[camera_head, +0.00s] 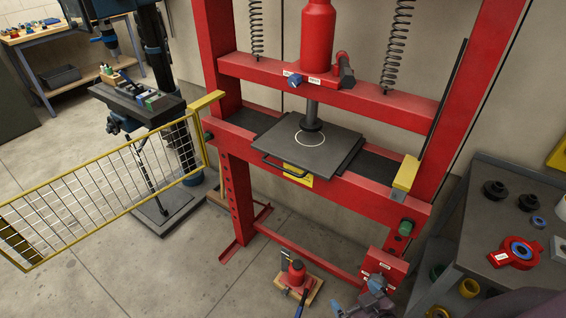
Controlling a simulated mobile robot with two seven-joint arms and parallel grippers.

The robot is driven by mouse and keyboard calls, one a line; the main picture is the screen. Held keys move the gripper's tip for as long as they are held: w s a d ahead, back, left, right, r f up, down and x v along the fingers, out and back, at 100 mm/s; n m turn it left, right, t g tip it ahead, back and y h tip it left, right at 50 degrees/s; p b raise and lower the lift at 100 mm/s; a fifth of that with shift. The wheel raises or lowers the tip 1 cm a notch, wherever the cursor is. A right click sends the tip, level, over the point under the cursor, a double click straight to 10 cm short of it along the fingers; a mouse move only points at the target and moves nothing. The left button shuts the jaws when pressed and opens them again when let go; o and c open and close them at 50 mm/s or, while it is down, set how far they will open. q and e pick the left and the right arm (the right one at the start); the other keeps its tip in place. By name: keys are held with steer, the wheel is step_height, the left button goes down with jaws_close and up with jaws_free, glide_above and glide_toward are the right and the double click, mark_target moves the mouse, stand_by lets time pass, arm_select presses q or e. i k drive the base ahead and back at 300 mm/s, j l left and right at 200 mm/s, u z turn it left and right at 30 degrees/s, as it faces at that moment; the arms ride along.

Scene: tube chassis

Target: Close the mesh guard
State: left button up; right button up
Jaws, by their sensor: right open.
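The mesh guard (122,157) is a yellow-framed wire panel. It hangs from a yellow bracket (207,101) on the left post of the red press (225,125) and stands swung out to the left, so the front of the press is uncovered. A yellow block (406,173) sits on the right side of the press frame. My right gripper (349,308) is low at the bottom edge, below the press and well away from the guard. It is open, and its fingers are partly cut off by the picture edge. My left gripper is not in view.
A drill press (140,101) stands behind the guard. A red bottle jack (296,272) on a wooden board is on the floor in front of the press. A dark bench (470,210) with rings and parts is at the right. The floor at the lower left is clear.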

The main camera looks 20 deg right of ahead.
mark_target(9, 235)
steer(key=j+z, duration=0.35)
steer(key=j, duration=0.45)
steer(key=j+z, duration=0.35)
steer(key=j, duration=0.45)
steer(key=j+z, duration=0.25)
steer(key=j, duration=0.25)
steer(key=j+z, duration=0.2)
steer(key=j, duration=0.35)
steer(key=j+z, duration=0.25)
steer(key=j, duration=0.25)
steer(key=k+j+z, duration=0.2)
steer(key=j, duration=0.3)
steer(key=k+j+z, duration=0.1)
steer(key=j+z, duration=0.15)
steer(key=j, duration=0.25)
steer(key=j+z, duration=0.35)
steer(key=j, duration=0.5)
steer(key=j+z, duration=0.4)
steer(key=j, duration=0.45)
steer(key=i, duration=0.05)
